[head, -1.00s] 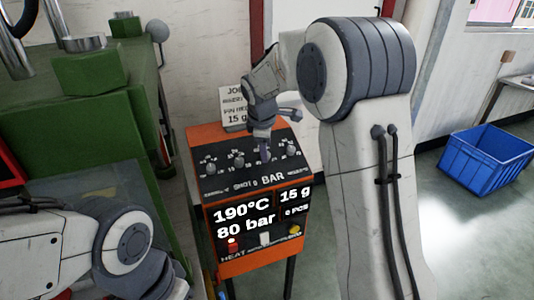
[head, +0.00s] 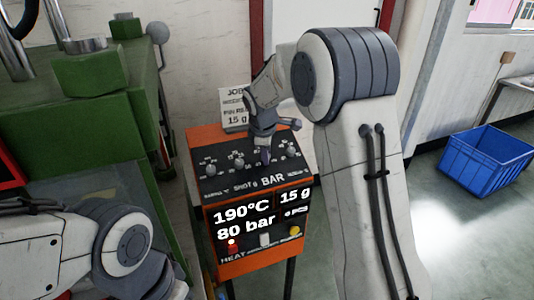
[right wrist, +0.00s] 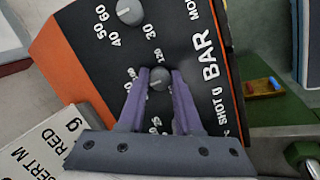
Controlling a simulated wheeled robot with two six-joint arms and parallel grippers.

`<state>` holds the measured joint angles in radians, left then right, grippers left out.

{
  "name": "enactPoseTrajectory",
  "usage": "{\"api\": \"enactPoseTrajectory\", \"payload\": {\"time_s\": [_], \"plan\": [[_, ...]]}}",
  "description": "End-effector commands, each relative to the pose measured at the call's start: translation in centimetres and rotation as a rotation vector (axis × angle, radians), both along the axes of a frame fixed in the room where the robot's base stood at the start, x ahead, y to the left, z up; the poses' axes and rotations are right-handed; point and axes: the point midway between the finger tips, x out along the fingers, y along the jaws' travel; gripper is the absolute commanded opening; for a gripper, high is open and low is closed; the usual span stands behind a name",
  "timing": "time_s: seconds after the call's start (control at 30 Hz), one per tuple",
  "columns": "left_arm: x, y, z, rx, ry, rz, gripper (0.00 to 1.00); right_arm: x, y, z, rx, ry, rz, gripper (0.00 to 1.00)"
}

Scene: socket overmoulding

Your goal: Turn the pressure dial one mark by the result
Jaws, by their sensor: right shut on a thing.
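The control box (head: 196,148) is orange with a sloped black panel carrying a row of grey dials. My right gripper (head: 265,158) points down at the dial by the word BAR. In the right wrist view, its two purple fingers (right wrist: 158,85) are shut on the small grey pressure dial (right wrist: 159,77), one on each side. In the head view the gripper mostly hides that dial. The display (head: 245,220) reads 190°C, 80 bar and 15 g. My left arm shows at the lower left, its gripper out of view.
Other dials stand close beside the gripped one, such as the left one (head: 210,169) and the right one (head: 291,151). A job card (head: 234,100) reading 15 g stands behind the box. A green machine (head: 85,125) is at left. A blue crate (head: 485,165) lies on the floor at right.

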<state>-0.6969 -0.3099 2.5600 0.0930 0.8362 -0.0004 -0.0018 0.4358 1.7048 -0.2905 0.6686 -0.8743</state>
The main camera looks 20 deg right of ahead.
Motion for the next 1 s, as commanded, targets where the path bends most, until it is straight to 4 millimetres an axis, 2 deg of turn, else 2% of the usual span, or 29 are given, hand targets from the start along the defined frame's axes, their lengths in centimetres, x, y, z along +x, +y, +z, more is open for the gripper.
{"api": "enactPoseTrajectory", "payload": {"time_s": [0.27,0.6,1.0], "plan": [[0.0,0.0,1.5,0.000,0.000,0.000,0.50,0.0,-0.1,0.4,0.056,0.003,-0.115,0.00],[0.0,0.0,3.6,0.000,0.000,0.000,0.50,0.1,-0.1,0.4,0.176,0.008,-0.356,0.00],[0.0,0.0,4.9,0.000,0.000,0.000,0.50,0.1,-0.1,0.3,0.280,0.009,-0.561,0.00]]}}
